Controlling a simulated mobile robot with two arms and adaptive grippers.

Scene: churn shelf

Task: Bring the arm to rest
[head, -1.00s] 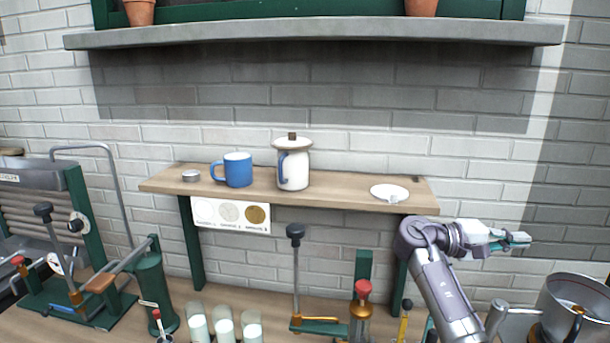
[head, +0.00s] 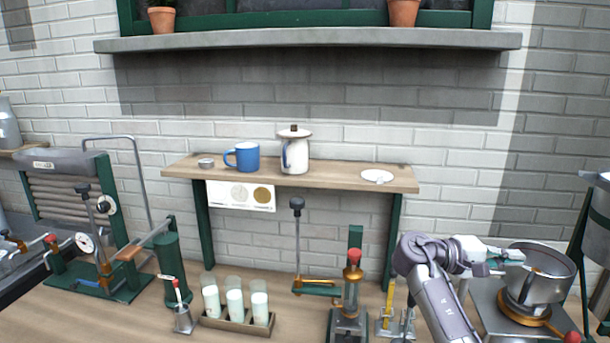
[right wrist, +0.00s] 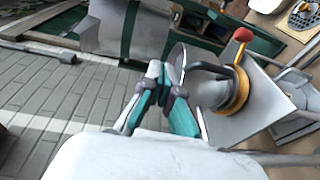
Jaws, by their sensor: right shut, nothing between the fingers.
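My right gripper (head: 508,256) is at the right in the head view, in front of the brick wall and by the rim of a steel pot (head: 541,272). Its teal-tipped fingers are shut and empty; they also show in the right wrist view (right wrist: 160,80). My right arm is bent, rising from the bottom edge with its wrist turned to the right. In the head view the gripper overlaps the pot's left side; I cannot tell whether they touch. My left gripper is in neither current view.
A wooden shelf (head: 340,176) holds a blue mug (head: 246,158), a white lidded pot (head: 294,155) and a white saucer (head: 377,176). Below stand a rack of glasses (head: 236,320) and a red-knobbed press (head: 351,300). The pot sits on a burner (head: 535,312).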

